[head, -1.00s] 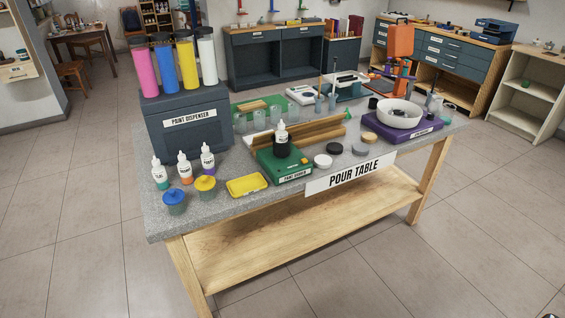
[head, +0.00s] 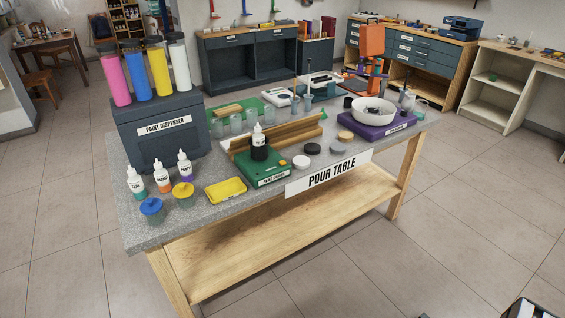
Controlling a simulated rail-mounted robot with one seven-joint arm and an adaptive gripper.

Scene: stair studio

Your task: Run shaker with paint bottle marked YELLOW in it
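The green paint shaker (head: 262,175) sits near the front middle of the pour table. A white-topped squeeze bottle (head: 257,134) stands upright in its black holder (head: 259,152). The holder hides the lower part of the bottle, and its lettering is too small to read. Three more squeeze bottles stand at the table's left: one with teal at its base (head: 136,183), one with orange (head: 162,178) and one with purple (head: 185,166). My gripper cannot be made out; only a dark piece, cut off by the frame, shows at the bottom right corner.
The paint dispenser (head: 160,140) with colour tubes stands at the back left. Lidded pots (head: 152,208) and a yellow tray (head: 226,190) lie in front. Pucks (head: 338,147) lie right of the shaker, before a purple device (head: 375,127) with a white bowl (head: 374,110). Floor before the table is clear.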

